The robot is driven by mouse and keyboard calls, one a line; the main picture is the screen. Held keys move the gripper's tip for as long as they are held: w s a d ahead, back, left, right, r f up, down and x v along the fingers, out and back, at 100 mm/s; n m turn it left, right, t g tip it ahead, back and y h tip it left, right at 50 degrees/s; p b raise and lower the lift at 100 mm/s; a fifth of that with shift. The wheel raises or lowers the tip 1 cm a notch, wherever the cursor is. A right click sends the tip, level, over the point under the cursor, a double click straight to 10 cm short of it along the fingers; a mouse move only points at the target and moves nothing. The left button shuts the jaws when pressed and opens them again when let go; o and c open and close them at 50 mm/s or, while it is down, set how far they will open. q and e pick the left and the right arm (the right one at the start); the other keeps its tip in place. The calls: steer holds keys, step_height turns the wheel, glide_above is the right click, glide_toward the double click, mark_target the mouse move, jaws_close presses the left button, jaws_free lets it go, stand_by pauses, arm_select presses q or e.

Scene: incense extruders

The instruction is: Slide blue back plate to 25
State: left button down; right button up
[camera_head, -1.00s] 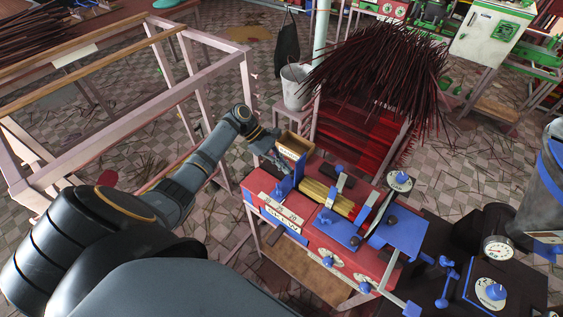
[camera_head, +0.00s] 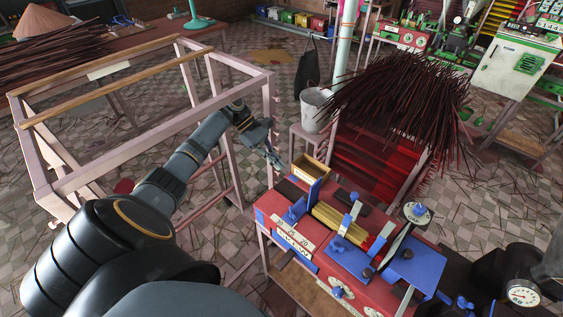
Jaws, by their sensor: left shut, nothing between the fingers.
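The blue back plate (camera_head: 314,194) stands upright on the red machine (camera_head: 268,204), at the left end of a yellow bundle of sticks (camera_head: 340,223). A white scale strip (camera_head: 294,238) with numbers runs along the machine's front edge, before the plate. The numbers are too small to read surely, so I cannot tell which mark the plate is at. A blue knob (camera_head: 295,212) sits between the plate and the scale. My left gripper (camera_head: 275,160) is shut and empty, in the air up and left of the plate, apart from it. My right gripper is not in view.
A small wooden box (camera_head: 310,168) stands behind the plate, close to my left gripper. A pink frame (camera_head: 150,170) stands left under my left arm. A bucket (camera_head: 316,108) on a stool and a pile of dark incense sticks (camera_head: 400,100) are behind the machine.

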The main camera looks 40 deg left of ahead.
arm_select(q)
steer(key=a+f+n+t+y+p, duration=0.25)
steer(key=a+f+t+y, duration=0.35)
steer(key=a+f+y, duration=0.75)
steer(key=m+t+h+p, duration=0.2)
steer(key=m+t+h, duration=0.7)
steer(key=h, duration=0.2)
glide_toward(293, 204)
steer(key=s+a+r, duration=0.2)
steer(key=a+r, duration=0.1)
steer(key=r, duration=0.2)
steer(key=shift+y, duration=0.25)
steer(key=b+x, duration=0.2)
steer(key=x, duration=0.1)
steer(key=f+b+x, duration=0.1)
steer(key=b+x, duration=0.5)
steer(key=shift+w+a+f, duration=0.1)
steer(key=shift+w+f, duration=0.15)
steer(key=shift+w, duration=0.05)
steer(key=d+b, duration=0.1)
steer(key=w+d+b, duration=0.1)
steer(key=b, duration=0.1)
steer(key=shift+w+d+f, duration=0.15)
steer(key=shift+w, duration=0.1)
steer(key=shift+w+d+b, duration=0.2)
steer(key=shift+d+b, duration=0.4)
steer(key=shift+d, duration=0.05)
steer(key=shift+w+d+r, duration=0.1)
steer(key=shift+r, duration=0.2)
